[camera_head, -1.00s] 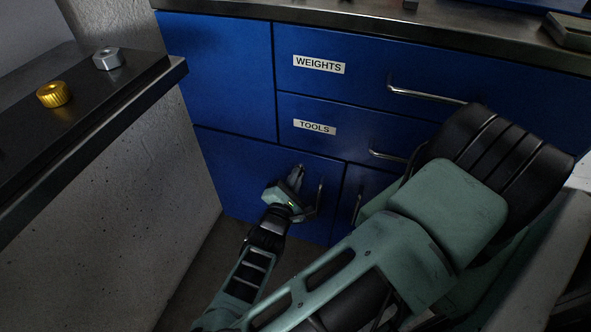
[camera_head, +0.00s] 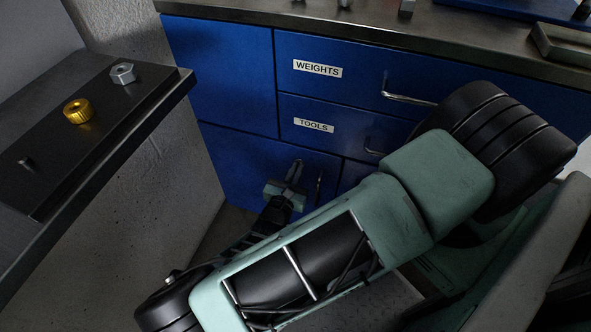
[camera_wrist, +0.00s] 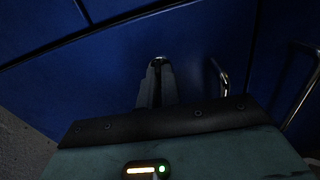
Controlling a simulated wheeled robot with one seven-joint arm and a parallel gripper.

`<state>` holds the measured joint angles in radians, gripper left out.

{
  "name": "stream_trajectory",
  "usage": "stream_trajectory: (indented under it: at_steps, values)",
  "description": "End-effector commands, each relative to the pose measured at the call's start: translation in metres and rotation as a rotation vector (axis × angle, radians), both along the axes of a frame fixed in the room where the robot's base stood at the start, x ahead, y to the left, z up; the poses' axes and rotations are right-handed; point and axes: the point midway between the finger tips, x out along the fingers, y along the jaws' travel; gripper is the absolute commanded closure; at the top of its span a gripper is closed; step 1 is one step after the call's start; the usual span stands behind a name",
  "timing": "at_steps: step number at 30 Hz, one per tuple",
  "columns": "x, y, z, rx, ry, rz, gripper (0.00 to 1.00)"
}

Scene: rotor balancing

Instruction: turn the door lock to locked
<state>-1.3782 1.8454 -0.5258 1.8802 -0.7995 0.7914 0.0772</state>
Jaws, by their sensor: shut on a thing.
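The blue cabinet door (camera_head: 232,155) is the lower left one, beneath the drawers, and looks closed. My gripper (camera_head: 296,166) is at this door's upper right part, just left of its upright handle (camera_head: 319,188). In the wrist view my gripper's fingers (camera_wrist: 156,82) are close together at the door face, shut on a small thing. A small rounded metal tip, likely the door lock (camera_wrist: 159,61), shows at the fingertips. Most of the lock is hidden by the fingers, and its turn position cannot be told. The door handle also shows in the wrist view (camera_wrist: 222,78), right of the fingers.
Drawers labelled WEIGHTS (camera_head: 318,68) and TOOLS (camera_head: 314,125) with bar handles are above. A dark bench (camera_head: 150,107) at the left bears a gold knurled knob (camera_head: 78,111) and a grey hex nut (camera_head: 123,73). The concrete wall is left of the door.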

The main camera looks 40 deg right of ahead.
Motion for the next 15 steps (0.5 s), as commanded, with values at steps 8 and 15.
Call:
stream_trajectory:
  at_steps: [8,15]
  values:
    - [-0.0004,0.0008,-0.002,-0.027,0.052,0.001,1.0]
    - [-0.0004,0.0008,-0.0025,-0.03,0.058,0.001,1.0]
